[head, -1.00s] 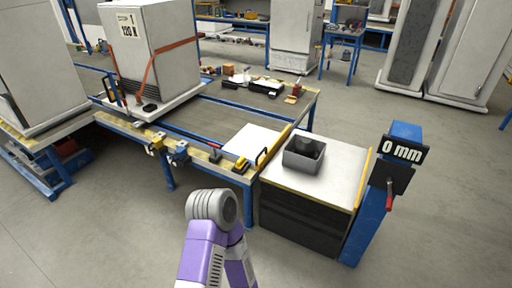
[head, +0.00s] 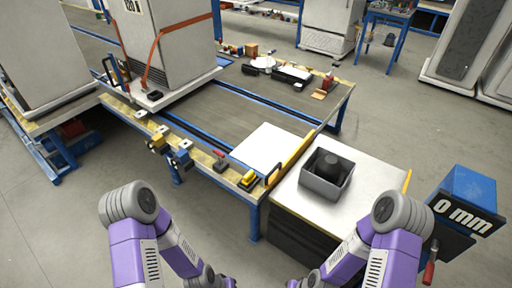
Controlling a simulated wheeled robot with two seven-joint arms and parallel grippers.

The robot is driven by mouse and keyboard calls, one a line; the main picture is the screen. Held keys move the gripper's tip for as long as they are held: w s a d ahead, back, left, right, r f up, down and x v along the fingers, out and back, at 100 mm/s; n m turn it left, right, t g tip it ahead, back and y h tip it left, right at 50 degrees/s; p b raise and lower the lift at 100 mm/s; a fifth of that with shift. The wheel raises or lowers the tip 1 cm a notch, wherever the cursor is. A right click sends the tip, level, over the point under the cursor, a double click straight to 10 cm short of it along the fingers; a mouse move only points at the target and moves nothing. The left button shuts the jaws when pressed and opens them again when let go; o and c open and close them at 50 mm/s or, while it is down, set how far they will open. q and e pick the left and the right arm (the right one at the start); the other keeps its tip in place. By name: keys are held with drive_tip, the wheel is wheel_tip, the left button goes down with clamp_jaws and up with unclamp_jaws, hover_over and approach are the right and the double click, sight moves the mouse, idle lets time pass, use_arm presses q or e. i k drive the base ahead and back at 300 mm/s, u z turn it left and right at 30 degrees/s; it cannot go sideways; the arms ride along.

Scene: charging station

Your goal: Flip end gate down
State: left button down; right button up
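The end gate (head: 299,151) looks like a narrow yellow strip along the right end of the roller table, beside the lift table. It seems to stand up along that edge. Grey wrist parts show at the bottom edge. The fingers of both grippers are out of frame. Neither arm touches the gate.
A grey bin (head: 326,175) stands on the white-topped lift table (head: 375,180) right of the gate. A blue post with a "0 mm" display (head: 462,215) and red lever stands at right. A white sheet (head: 262,146), a yellow block (head: 249,180) and clamps lie left of the gate.

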sight(271, 180)
drive_tip(key=z, duration=0.4)
drive_tip(key=i, duration=1.1)
drive_tip(key=z, duration=0.6)
